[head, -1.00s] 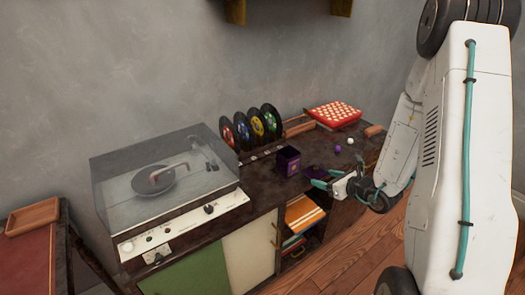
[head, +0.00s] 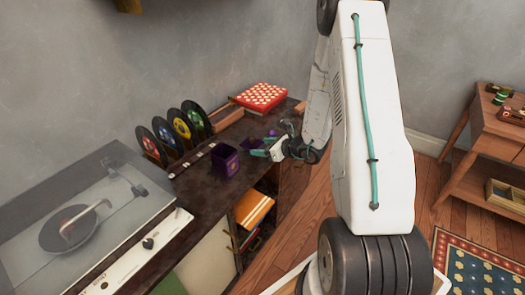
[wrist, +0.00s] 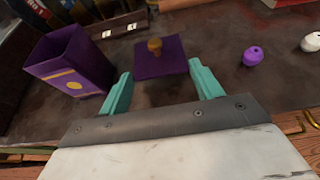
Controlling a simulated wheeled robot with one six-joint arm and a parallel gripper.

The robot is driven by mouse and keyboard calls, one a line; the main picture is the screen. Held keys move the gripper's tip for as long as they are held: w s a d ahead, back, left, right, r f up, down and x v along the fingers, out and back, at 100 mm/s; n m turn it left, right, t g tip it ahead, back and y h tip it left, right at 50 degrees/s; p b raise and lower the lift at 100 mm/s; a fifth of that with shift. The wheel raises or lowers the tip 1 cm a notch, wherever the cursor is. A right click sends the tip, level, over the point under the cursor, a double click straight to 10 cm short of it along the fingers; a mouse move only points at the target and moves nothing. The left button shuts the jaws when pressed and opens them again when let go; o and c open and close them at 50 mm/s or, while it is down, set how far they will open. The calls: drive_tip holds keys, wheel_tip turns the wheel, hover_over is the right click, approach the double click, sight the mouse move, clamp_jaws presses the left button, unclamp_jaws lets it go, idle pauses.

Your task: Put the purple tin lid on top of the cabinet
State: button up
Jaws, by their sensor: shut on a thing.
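The purple tin lid (wrist: 172,65), a flat square with an orange-brown knob, shows in the wrist view between the fingertips of my gripper (wrist: 160,78). My gripper is shut on its sides, over the dark cabinet top; I cannot tell how high the lid is above it. In the head view my gripper (head: 262,149) is just right of the open purple tin (head: 225,162), which stands upright on the cabinet (head: 192,190). The tin also shows at the left in the wrist view (wrist: 68,72).
A small purple shaker (wrist: 252,56) and a white one (wrist: 311,42) stand right of the lid. Several records (head: 180,124) stand behind the tin. A turntable (head: 85,220) is at the left, and a red-and-white board (head: 263,97) is at the far end.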

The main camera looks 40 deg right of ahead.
drive_tip(key=shift+w+f, duration=0.15)
drive_tip(key=shift+f, duration=0.75)
drive_tip(key=shift+w+f, duration=0.15)
drive_tip(key=shift+f, duration=0.75)
drive_tip(key=shift+f, duration=0.1)
drive_tip(key=o, duration=1)
drive_tip(key=shift+d, duration=0.1)
